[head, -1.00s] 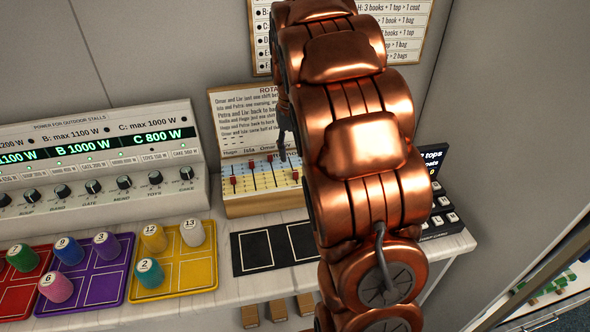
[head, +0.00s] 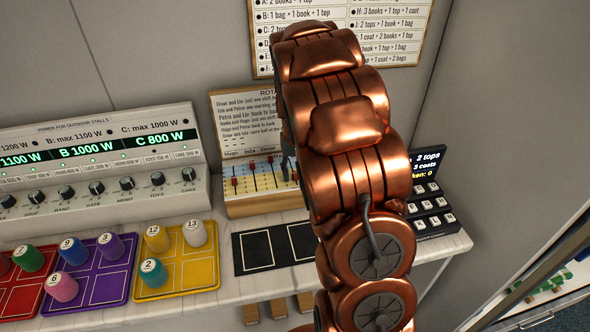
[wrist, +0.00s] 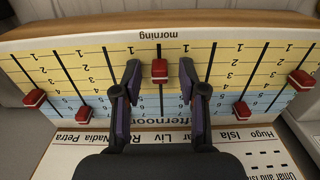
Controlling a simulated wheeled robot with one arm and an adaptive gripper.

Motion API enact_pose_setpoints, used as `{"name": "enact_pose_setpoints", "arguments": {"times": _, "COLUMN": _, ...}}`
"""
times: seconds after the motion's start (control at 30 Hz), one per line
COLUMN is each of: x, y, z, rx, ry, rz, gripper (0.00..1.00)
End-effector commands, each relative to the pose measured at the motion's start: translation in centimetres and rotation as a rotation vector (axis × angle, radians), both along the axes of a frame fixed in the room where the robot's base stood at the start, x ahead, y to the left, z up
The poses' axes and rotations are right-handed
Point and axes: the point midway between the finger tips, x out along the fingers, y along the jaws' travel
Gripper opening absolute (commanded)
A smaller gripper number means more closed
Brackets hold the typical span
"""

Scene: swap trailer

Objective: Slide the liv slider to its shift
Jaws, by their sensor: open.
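The rota slider board (head: 232,209) stands on the counter, partly behind my arm in the head view. In the wrist view it appears upside down, with a yellow morning band, a blue afternoon band and a name strip (wrist: 225,139). The red Liv slider (wrist: 159,71) stands in the yellow morning part of its track, in line with the name Liv. My gripper (wrist: 160,75) is open, with one dark finger on each side of this slider. Gaps show on both sides. In the head view my arm hides most of the gripper and the Liv slider.
Other red sliders flank it: Isla's (wrist: 242,110) and Nadia's (wrist: 85,115) sit lower, in the blue band. A power panel (head: 100,165) stands left, coloured trays (head: 178,270) with pegs in front, a black two-square mat (head: 258,250) nearer, and a keypad (head: 432,215) right.

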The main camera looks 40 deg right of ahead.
Motion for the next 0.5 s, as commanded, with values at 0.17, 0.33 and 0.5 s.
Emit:
{"name": "enact_pose_setpoints", "arguments": {"times": 0.17, "x": 0.02, "y": -0.01, "z": -0.06, "rx": 0.0, "ry": -0.001, "rz": 0.0, "gripper": 0.42}}
{"name": "enact_pose_setpoints", "arguments": {"times": 0.33, "x": 0.01, "y": -0.02, "z": -0.04, "rx": 0.0, "ry": -0.001, "rz": 0.0, "gripper": 0.3}}
{"name": "enact_pose_setpoints", "arguments": {"times": 0.5, "x": 0.01, "y": -0.01, "z": -0.04, "rx": 0.0, "ry": -0.001, "rz": 0.0, "gripper": 0.12}}
